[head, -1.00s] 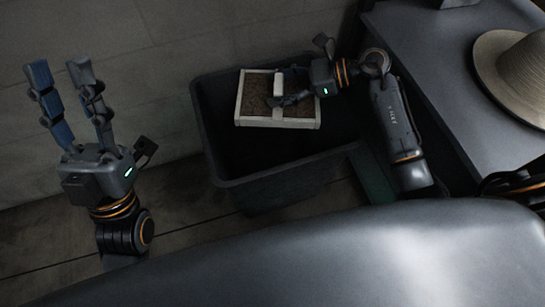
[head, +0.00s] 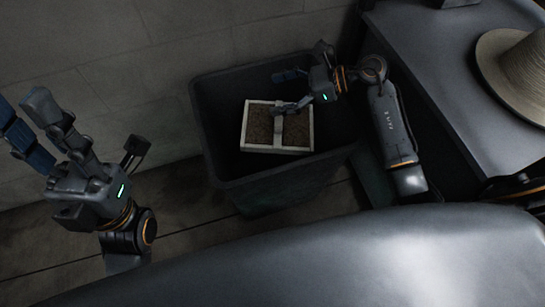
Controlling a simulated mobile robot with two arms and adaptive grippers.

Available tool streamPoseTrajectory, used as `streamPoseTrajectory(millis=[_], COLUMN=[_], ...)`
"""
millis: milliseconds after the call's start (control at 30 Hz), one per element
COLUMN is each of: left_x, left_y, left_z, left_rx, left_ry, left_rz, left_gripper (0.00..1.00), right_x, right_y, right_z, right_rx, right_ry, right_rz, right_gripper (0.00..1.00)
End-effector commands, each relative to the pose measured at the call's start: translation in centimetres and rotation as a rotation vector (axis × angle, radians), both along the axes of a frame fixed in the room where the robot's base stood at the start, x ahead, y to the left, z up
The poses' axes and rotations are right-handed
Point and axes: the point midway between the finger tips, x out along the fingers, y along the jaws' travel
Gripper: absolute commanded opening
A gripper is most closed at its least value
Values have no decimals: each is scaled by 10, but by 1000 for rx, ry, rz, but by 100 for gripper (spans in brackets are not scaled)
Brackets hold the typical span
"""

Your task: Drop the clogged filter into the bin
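The clogged filter (head: 259,127), a pale square frame with brown dirty panels and a pale middle bar, is inside the opening of the dark bin (head: 225,172). Whether it rests on the bottom or is still dropping cannot be told. My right gripper (head: 289,90) is over the bin with its fingers spread, open and empty. One finger overlaps the top of the filter's bar in the picture, but the filter looks lower than the hand. My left gripper (head: 24,106) is open and empty at the far left, away from the bin.
A dark table (head: 430,60) stands at the right, close to my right arm, with a tan hat (head: 515,65) on it. A pale block wall (head: 180,40) runs behind the bin. The floor (head: 190,215) left of the bin is clear.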

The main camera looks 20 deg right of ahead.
Motion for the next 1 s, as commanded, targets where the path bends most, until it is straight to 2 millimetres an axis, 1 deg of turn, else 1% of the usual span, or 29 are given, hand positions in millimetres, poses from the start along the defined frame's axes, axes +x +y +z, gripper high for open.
streamPoseTrajectory(millis=[267,367,467,700,800,900,1000], left_x=[0,0,0,0,0,0,0], left_y=[0,0,0,0,0,0,0], left_z=[0,0,0,0,0,0,0], left_rx=[0,-1,-1,0,0,0,0], left_ry=[1,0,0,0,1,1,1], left_rz=[0,1,1,1,0,0,0], left_gripper=[36,36,36,36,36,36,36], right_x=[0,0,1,1,0,0,0], right_y=[0,0,-1,-1,-1,-1,0], right_z=[-1,3,14,61,77,90,97], right_rx=[-2,-2,-5,-5,-4,-3,-1], right_ry=[2,0,-4,-6,-4,-2,-1], right_rz=[0,0,0,1,1,0,0], right_gripper=[91,91,91,91,91,91,91])
